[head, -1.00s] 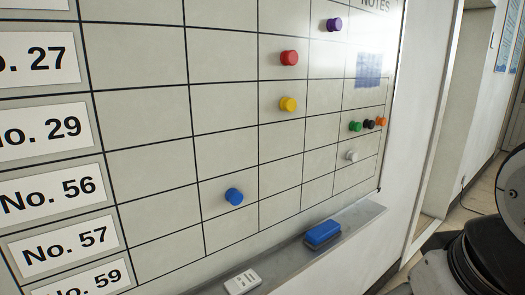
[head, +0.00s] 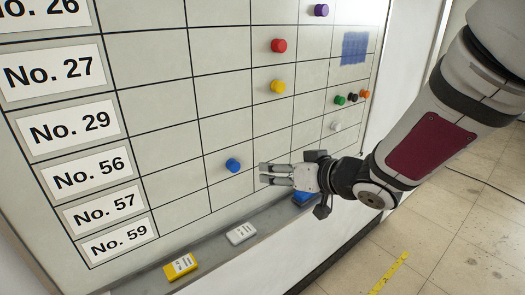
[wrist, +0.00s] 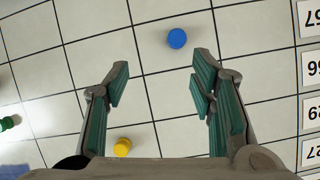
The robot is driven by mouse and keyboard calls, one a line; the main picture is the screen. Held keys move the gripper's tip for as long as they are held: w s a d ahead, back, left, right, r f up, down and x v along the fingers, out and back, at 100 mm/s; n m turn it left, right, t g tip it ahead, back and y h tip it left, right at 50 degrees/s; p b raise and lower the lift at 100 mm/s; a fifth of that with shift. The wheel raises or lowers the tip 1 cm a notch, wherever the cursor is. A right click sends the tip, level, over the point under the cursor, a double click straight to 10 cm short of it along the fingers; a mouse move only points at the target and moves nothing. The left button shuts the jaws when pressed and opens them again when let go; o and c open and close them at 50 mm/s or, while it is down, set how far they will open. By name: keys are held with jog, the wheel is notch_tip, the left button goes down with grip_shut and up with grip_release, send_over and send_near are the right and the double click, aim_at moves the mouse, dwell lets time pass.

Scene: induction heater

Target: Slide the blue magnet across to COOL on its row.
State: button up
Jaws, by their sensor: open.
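The blue magnet (head: 232,165) is a round knob on the whiteboard grid (head: 160,143), seemingly in the No. 57 row (head: 102,209), in the second column right of the labels. My gripper (head: 264,174) is just right of the magnet, its fingers pointing left toward it. The gripper is open and empty. In the wrist view the blue magnet (wrist: 177,39) lies beyond the fingertips, within the gap's width and nearer the right finger; my gripper (wrist: 160,75) is not touching it. The COOL heading is out of view.
The red magnet (head: 279,46), yellow magnet (head: 278,87) and purple magnet (head: 321,10) sit higher up. Green (head: 340,100), black (head: 352,97), orange (head: 364,94) and white (head: 335,126) magnets are at right.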

aim_at(236, 168)
jog(key=shift+y, duration=0.6)
jog(key=x, duration=0.4)
jog(key=a+x, duration=0.1)
jog(key=x, duration=0.4)
jog(key=s+x, duration=0.1)
jog(key=x, duration=0.4)
jog(key=shift+a, duration=0.3)
jog(key=c, duration=1.2)
jog(key=shift+w+d+r+b, duration=0.1)
jog(key=shift+w+d+b, duration=0.1)
jog(key=shift+w+d, duration=1.6)
jog(key=shift+w+d+r+b, duration=0.1)
jog(key=shift+w+d+b, duration=0.15)
jog(key=shift+w+d, duration=1.5)
jog(key=shift+w+d+r+b, duration=0.15)
jog(key=shift+w+d, duration=0.6)
jog(key=shift+d, duration=2.1)
grip_shut()
jog(key=shift+w, duration=0.1)
